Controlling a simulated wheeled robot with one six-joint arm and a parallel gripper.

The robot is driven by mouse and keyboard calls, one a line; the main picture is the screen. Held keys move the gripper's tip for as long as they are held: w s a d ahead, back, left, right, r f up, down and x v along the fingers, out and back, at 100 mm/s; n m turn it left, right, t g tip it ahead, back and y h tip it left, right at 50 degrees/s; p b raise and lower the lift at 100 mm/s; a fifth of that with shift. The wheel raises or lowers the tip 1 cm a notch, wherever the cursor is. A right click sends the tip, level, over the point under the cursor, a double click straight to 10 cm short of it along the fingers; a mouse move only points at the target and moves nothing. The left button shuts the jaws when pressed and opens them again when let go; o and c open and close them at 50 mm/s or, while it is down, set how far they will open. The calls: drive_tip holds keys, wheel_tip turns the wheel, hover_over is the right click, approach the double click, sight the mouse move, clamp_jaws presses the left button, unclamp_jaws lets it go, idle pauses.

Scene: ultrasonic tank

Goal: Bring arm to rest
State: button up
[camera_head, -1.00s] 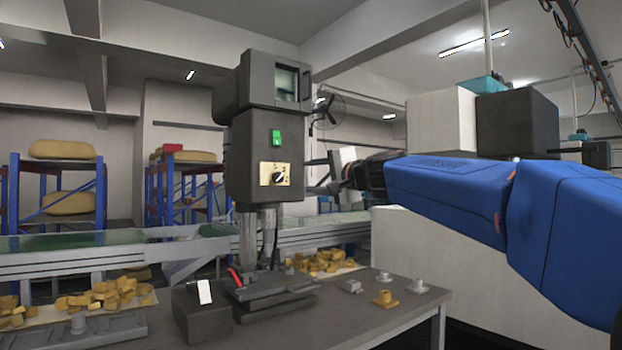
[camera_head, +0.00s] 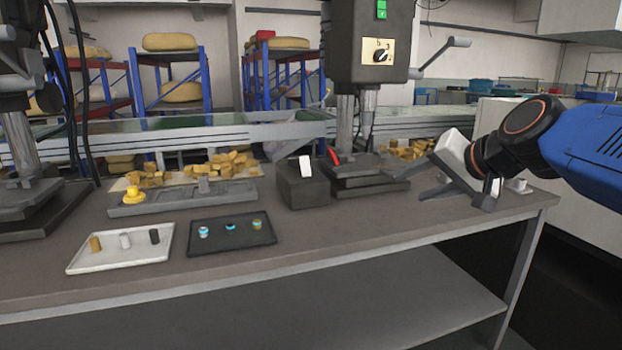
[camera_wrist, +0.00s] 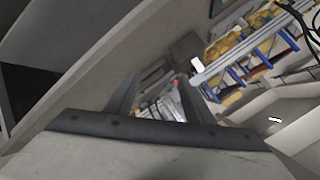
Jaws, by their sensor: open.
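My gripper (camera_head: 418,183) is at the right in the head view, in front of the right end of the workbench (camera_head: 330,228). It has a white body and dark fingers that point down-left. In the wrist view, the two fingers of my gripper (camera_wrist: 157,98) stand apart with nothing between them. My blue arm comes in from the right edge. My gripper hides part of the bench's right end in the head view. I cannot tell how high it is over the bench.
A drill press (camera_head: 355,100) stands left of my gripper, beside a dark box (camera_head: 303,188). A white tray (camera_head: 80,264) and a black tray (camera_head: 262,240) with small parts lie further left. A conveyor (camera_head: 215,140) runs behind. The bench's front middle is clear.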

drive_tip(key=s+d+f+n+g+h, duration=0.2)
drive_tip(key=s+d+f, duration=0.1)
drive_tip(key=s+f, duration=0.8)
drive_tip(key=s+d+f+n+g+h, duration=0.2)
drive_tip(key=s+d+f+g, duration=0.1)
drive_tip(key=s+f, duration=0.7)
wheel_tip(320, 180, down, 4)
drive_tip(key=shift+s+d+r+n+h, duration=0.1)
drive_tip(key=shift+s+d+n+h, duration=0.25)
drive_tip(key=shift+s+n+h, duration=0.05)
